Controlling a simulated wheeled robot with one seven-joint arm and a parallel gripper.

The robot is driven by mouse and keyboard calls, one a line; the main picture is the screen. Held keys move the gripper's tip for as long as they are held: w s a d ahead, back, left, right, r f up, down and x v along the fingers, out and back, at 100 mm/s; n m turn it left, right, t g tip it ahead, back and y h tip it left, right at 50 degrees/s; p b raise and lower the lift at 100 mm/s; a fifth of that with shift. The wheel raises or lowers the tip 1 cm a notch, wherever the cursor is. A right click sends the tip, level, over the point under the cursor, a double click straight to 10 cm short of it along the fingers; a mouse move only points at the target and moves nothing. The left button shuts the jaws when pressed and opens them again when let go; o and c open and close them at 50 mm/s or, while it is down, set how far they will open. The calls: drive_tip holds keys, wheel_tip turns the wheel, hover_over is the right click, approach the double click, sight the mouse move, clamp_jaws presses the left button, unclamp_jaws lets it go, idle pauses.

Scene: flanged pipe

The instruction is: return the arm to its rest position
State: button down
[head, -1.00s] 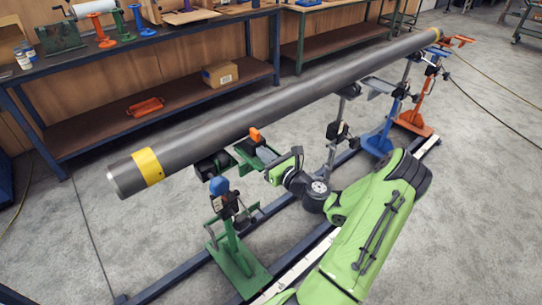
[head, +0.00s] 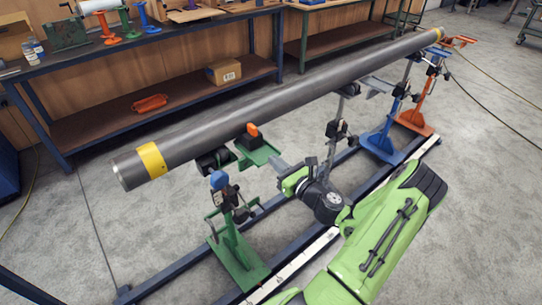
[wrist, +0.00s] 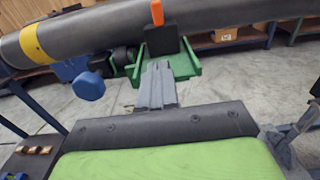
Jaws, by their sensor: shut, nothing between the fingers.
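My gripper (wrist: 157,72) shows in the wrist view as two grey fingers shut together with nothing between them. In the head view my gripper (head: 277,163) is just below and right of a green bracket with an orange tab (head: 252,130). The bracket also shows in the wrist view, beyond the fingertips. A long grey pipe (head: 290,92) with a yellow band near its near end lies across the stands. The fingers look apart from the pipe; whether they clear the bracket I cannot tell. My green arm reaches in from the lower right.
A green stand (head: 236,262) with a blue knob, a blue stand (head: 381,143) and an orange stand (head: 414,120) line the dark floor rails. A workbench (head: 120,122) with tools and a cardboard box (head: 223,72) stands behind. Open concrete floor lies at right.

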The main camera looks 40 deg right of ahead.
drive_tip(key=s, duration=0.6)
drive_tip(key=shift+s+a+r, duration=0.15)
drive_tip(key=shift+a, duration=0.25)
drive_tip(key=w+a+r+n+g+y+p, duration=0.15)
drive_tip(key=a+n+g+y, duration=0.35)
drive_tip(key=a+n, duration=0.6)
drive_tip(key=w+a+r+n+g+y+p, duration=0.1)
drive_tip(key=w+a+r+n+g+y, duration=0.15)
drive_tip(key=a+n+g, duration=0.65)
drive_tip(key=s+a+r+n+t+h+p, duration=0.1)
drive_tip(key=s+a+r+n+h, duration=0.1)
drive_tip(key=s+a+r+n, duration=0.2)
drive_tip(key=s+a+r+n+h+p, duration=0.1)
drive_tip(key=s+a+r+n+h, duration=0.2)
drive_tip(key=s+r+n, duration=0.8)
drive_tip(key=shift+s+a+r+n+t+p, duration=0.2)
drive_tip(key=shift+s+a+n+t+p, duration=0.2)
drive_tip(key=shift+a+n, duration=0.7)
